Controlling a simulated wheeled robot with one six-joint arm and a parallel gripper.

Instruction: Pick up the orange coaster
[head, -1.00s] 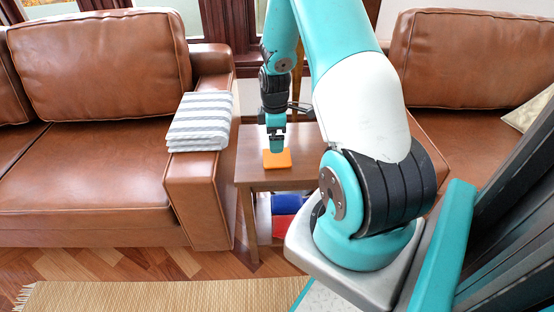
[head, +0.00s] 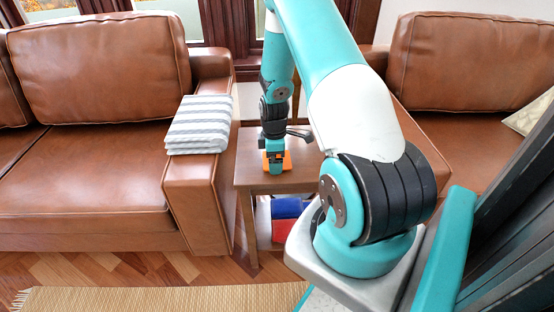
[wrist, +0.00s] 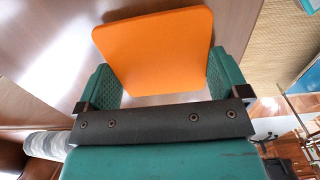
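The orange coaster (wrist: 155,50) is a flat square with rounded corners. In the head view the coaster (head: 287,159) lies on the small wooden side table (head: 250,178), partly hidden behind my gripper. My gripper (head: 275,170) points down at it, low over the tabletop. In the wrist view the two teal fingers of my gripper (wrist: 162,85) are wide apart, one on each side of the coaster's near part. The coaster's edges look very close to both fingers; I cannot tell whether they touch.
A brown leather sofa (head: 90,190) stands left of the table, with a folded striped cloth (head: 198,125) on its armrest. Another leather sofa (head: 455,60) is at the right. Blue and red items (head: 286,208) sit under the tabletop. A woven rug (head: 150,299) lies in front.

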